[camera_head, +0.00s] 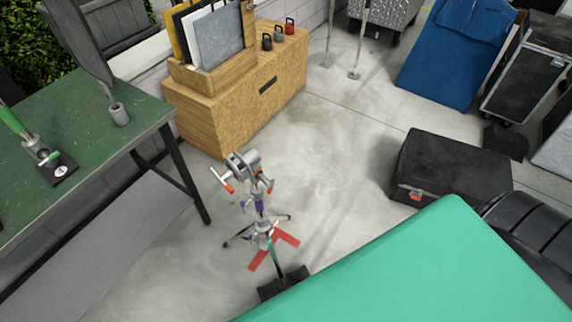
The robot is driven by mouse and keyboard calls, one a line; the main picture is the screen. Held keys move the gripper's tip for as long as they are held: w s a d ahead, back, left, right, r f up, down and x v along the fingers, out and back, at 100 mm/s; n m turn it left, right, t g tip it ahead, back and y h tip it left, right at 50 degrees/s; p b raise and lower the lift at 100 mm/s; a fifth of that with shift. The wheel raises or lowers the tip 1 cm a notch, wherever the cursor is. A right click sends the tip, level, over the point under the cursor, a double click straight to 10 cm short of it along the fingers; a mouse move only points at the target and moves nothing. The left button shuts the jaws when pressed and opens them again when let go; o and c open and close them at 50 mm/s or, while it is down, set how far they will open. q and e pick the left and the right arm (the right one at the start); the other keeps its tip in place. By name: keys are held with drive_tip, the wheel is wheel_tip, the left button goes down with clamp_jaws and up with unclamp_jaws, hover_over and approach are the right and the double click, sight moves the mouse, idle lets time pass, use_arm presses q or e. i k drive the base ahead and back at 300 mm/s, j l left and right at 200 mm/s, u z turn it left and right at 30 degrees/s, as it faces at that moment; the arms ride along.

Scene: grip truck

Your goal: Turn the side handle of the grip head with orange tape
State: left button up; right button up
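A stand (263,236) on the floor near the middle carries a grey metal grip head (243,164) at its top. An orange-tipped handle (228,187) sticks out at the lower left of the head. Another small orange part shows on its right side (269,189). Purple and green bands mark lower parts of the stand. Red tape marks (287,240) lie on the floor by its legs. Neither of my grippers shows in this view, and nothing is seen touching the head.
A green-topped table (75,150) stands at left with a green-marked piece and a "4" card (60,170). A teal surface (430,270) fills the lower right. A wooden cabinet (225,115) is behind; a black case (450,165) is at right. Grey floor between is clear.

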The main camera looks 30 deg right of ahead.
sight(270, 184)
drive_tip(key=z, duration=0.75)
